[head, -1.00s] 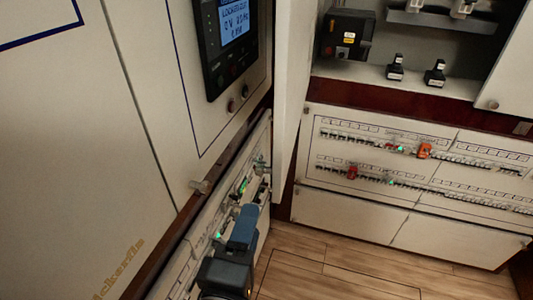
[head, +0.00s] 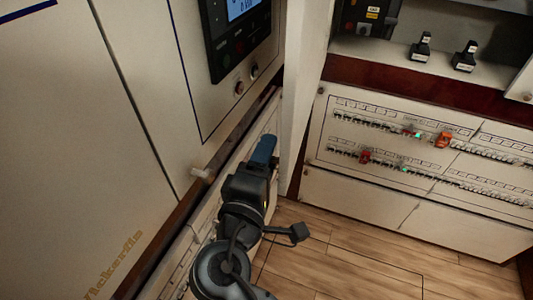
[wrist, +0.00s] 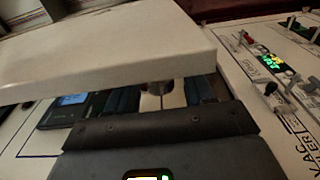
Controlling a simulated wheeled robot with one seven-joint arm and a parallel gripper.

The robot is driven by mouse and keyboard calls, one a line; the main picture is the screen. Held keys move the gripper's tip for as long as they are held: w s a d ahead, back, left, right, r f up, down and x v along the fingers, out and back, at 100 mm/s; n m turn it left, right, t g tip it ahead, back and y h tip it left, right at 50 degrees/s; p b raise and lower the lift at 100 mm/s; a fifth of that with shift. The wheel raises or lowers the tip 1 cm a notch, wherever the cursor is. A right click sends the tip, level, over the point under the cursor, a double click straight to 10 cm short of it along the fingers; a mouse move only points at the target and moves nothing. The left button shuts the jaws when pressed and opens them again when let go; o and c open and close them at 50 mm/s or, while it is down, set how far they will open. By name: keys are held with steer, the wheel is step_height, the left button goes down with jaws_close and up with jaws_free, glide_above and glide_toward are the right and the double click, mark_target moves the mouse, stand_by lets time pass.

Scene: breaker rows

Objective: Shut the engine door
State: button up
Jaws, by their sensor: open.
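A white door panel (head: 306,90), which I take to be the engine door, stands edge-on between the left cabinet front and the right breaker panel. No label on it can be read. In the wrist view a thick white panel (wrist: 120,48) crosses above my gripper, close to its fingers. My gripper (head: 264,150) has blue fingers and is beside the lower part of the door panel in the head view. In the wrist view my gripper (wrist: 160,98) is open. A round dark knob shows beyond the gap between its fingers; whether they touch it cannot be told.
The left cabinet front (head: 60,150) has a dark display unit (head: 238,35) and a small knob (head: 200,173). The breaker panel (head: 400,165) at right has rows of switches and green lights. Bare wooden floor (head: 350,250) lies below it.

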steer(key=shift+w, duration=0.1)
steer(key=shift+c, duration=0.4)
jaws_close()
